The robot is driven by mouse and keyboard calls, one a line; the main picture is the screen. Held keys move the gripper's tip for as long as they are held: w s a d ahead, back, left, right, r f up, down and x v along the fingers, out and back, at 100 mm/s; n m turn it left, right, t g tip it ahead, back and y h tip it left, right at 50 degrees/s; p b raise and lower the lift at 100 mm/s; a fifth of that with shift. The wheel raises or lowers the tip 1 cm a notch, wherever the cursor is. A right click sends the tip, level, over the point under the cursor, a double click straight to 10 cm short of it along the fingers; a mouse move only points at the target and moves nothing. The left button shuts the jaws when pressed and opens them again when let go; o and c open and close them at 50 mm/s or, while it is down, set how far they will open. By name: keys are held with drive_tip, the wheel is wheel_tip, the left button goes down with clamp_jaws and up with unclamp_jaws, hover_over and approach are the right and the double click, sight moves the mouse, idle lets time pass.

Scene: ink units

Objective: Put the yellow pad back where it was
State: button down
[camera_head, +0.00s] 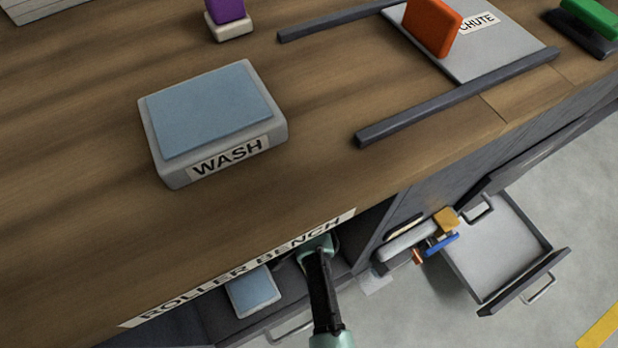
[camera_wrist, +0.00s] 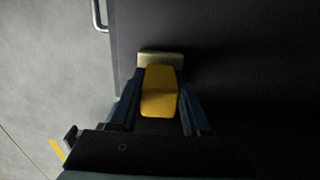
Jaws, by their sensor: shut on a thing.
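The yellow pad (camera_head: 446,219) is between the fingers of my gripper (camera_head: 438,235), beside the dark front of the bench and left of an open drawer. In the wrist view the yellow pad (camera_wrist: 160,92) sits between the two dark blue fingers of my gripper (camera_wrist: 158,100), which is shut on it. A pale block (camera_wrist: 160,58) shows just past the pad's far end; I cannot tell whether it is part of the pad. The pad is off the bench top. The fingers hide its sides.
The open drawer (camera_head: 482,262) looks empty. Another open drawer at lower left holds a blue-topped block (camera_head: 253,291). On the bench are the WASH block (camera_head: 210,105), a purple piece on a pale base (camera_head: 230,28), the CHUTE plate (camera_head: 478,58) with an orange piece (camera_head: 432,27), and dark rails (camera_head: 455,98).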

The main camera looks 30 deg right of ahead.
drive_tip(key=shift+f, duration=0.1)
drive_tip(key=shift+c, duration=1.8)
unclamp_jaws()
drive_tip(key=shift+f, duration=0.1)
wheel_tip(320, 180, up, 12)
drive_tip(key=p, duration=0.6)
drive_tip(key=shift+r, duration=0.25)
